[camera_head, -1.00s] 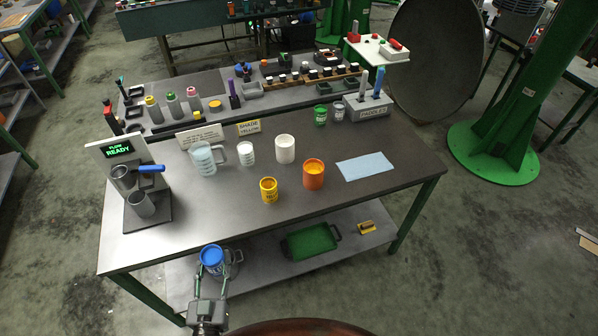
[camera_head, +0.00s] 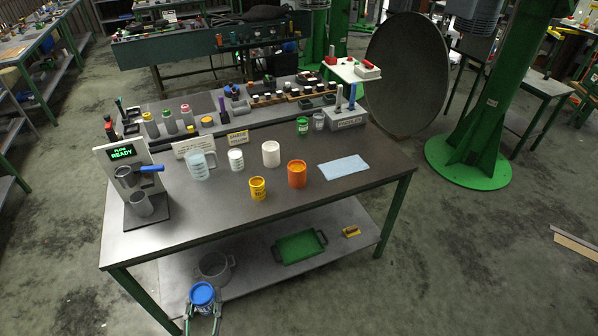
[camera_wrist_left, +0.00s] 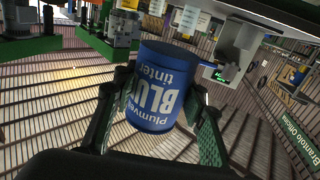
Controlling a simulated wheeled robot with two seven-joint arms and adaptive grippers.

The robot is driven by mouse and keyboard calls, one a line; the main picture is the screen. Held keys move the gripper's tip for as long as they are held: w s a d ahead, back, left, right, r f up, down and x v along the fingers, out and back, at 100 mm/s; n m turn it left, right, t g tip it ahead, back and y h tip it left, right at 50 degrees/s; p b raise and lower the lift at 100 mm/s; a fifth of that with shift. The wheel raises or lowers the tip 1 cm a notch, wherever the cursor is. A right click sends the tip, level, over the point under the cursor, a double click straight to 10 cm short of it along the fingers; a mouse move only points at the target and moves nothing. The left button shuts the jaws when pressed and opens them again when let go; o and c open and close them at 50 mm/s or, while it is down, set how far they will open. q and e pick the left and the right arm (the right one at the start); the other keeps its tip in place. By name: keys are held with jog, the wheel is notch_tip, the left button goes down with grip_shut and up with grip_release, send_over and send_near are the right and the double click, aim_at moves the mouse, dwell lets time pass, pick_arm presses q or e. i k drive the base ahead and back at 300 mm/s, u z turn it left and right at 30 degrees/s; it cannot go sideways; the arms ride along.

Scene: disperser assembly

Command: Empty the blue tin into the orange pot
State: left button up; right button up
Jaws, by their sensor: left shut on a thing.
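The blue tin (camera_head: 202,294) is at the lower left of the head view, in front of the bench, its round blue top facing up. My left gripper (camera_head: 203,309) is shut on it, with a finger on either side. In the left wrist view the tin (camera_wrist_left: 158,85) sits between the green-padded fingers, and its "BLUE tinter" label reads upside down. The orange pot (camera_head: 297,174) stands upright on the bench top, well to the right of and above the tin in the picture; orange shows inside it. My right gripper is not in view.
A yellow tin (camera_head: 258,188) stands just left of the orange pot, and a white cup (camera_head: 271,153) behind it. A clear jug (camera_head: 199,165) and a dispenser (camera_head: 140,185) are farther left. A blue cloth (camera_head: 343,167) lies right. The shelf below holds a grey pot (camera_head: 214,267) and green tray (camera_head: 300,246).

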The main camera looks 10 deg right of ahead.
aim_at(297, 169)
jog(key=z, duration=0.45)
jog(key=i, duration=1.05)
jog(key=u, duration=0.4)
